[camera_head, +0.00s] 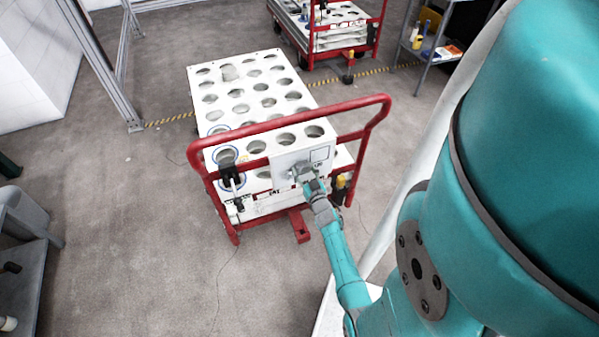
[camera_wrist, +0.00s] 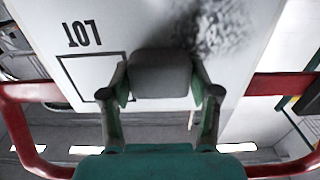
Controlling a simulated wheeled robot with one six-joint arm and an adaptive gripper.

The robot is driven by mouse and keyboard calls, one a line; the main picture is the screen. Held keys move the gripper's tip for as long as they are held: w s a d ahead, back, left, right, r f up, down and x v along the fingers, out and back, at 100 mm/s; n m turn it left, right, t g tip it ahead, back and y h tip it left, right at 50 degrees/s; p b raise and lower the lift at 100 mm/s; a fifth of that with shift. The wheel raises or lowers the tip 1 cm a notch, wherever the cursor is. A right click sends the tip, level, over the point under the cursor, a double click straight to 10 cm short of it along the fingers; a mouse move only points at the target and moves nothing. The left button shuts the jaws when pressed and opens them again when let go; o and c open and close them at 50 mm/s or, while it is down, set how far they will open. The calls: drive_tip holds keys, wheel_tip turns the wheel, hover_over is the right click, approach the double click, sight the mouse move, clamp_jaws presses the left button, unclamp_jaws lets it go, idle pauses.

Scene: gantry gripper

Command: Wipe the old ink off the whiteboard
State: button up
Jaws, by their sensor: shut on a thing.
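The whiteboard (camera_head: 288,160) is a small white panel on the red-framed cart, below its handle bar. In the wrist view the whiteboard (camera_wrist: 125,15) fills the upper part, with upside-down "LOT" lettering (camera_wrist: 81,34) and a printed black box outline. A dark grey ink smudge (camera_wrist: 222,28) lies at its upper right. My gripper (camera_wrist: 162,92) is shut on a grey eraser block (camera_wrist: 160,68), one finger on each side. The eraser is at the board, between box and smudge; I cannot tell whether it touches. In the head view my gripper (camera_head: 309,184) is in front of the board and hides part of it.
The red cart handle (camera_head: 375,112) arches around the board; its red bars also show at both sides in the wrist view (camera_wrist: 20,92). The cart carries a white rack (camera_head: 225,105) with round holes. Another cart and a shelf stand behind. The floor left is mostly clear.

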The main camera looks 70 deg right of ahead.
drive_tip(key=shift+s, duration=0.15)
drive_tip(key=shift+v, duration=1.5)
drive_tip(key=m, duration=0.9)
approach(279, 176)
drive_tip(key=shift+x, duration=2.35)
drive_tip(key=shift+x, duration=1)
